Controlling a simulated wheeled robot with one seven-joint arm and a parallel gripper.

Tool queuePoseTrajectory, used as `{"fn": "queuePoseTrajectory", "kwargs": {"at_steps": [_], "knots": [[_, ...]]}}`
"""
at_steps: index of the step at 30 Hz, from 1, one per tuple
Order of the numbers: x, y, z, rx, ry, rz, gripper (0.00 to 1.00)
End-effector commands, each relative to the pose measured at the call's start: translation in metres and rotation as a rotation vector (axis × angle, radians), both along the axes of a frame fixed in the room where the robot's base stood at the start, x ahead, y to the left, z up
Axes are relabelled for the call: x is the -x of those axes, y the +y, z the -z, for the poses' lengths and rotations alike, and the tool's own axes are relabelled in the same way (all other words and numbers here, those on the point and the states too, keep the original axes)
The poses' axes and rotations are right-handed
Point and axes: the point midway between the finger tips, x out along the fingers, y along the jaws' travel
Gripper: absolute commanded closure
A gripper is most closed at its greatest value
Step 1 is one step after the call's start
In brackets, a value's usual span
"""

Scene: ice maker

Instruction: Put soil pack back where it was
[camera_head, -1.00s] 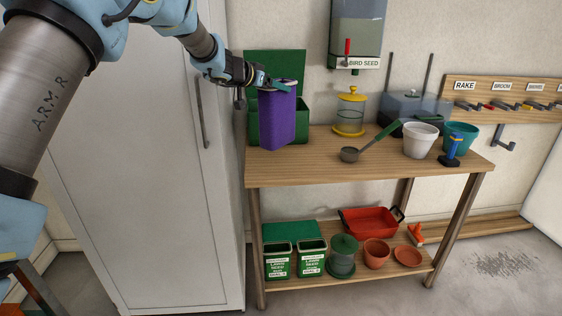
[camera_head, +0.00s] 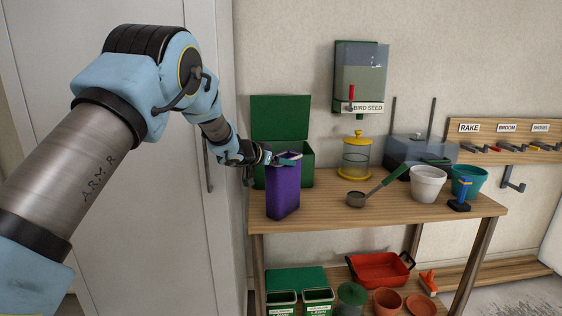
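The purple soil pack (camera_head: 283,192) is upright at the left end of the wooden table, in front of a green bin (camera_head: 308,165) with its lid (camera_head: 280,117) raised. My gripper (camera_head: 285,159) reaches in from the left and appears shut on the pack's top edge. The fingertips are small and partly hidden by the pack's top. The pack's base is near the table's front left edge; I cannot tell if it touches the tabletop (camera_head: 400,215).
A scoop (camera_head: 358,198), a yellow-lidded feeder (camera_head: 357,157), a white pot (camera_head: 427,184) and a teal pot (camera_head: 468,180) stand to the right. A tall white cabinet (camera_head: 120,200) is at left. A lower shelf holds green boxes (camera_head: 318,302) and a red tray (camera_head: 380,269).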

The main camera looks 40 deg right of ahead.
Motion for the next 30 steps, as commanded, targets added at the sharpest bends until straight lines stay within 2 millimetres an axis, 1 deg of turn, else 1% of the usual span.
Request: {"fn": "queuePoseTrajectory", "kwargs": {"at_steps": [7, 8, 13, 20, 23, 26, 30], "knots": [[0.000, 0.000, 0.003, 0.001, 0.000, 0.000, 1.00], [0.000, 0.000, 0.002, 0.001, 0.000, 0.000, 0.20], [0.000, 0.000, 0.002, 0.001, 0.000, 0.000, 0.00], [0.000, 0.000, 0.001, 0.001, 0.000, 0.000, 0.00], [0.000, 0.001, -0.002, 0.001, 0.000, 0.000, 0.00], [0.000, 0.012, -0.006, 0.002, 0.000, -0.001, 0.00], [0.003, 0.035, -0.016, 0.003, 0.000, -0.001, 0.00]]}}
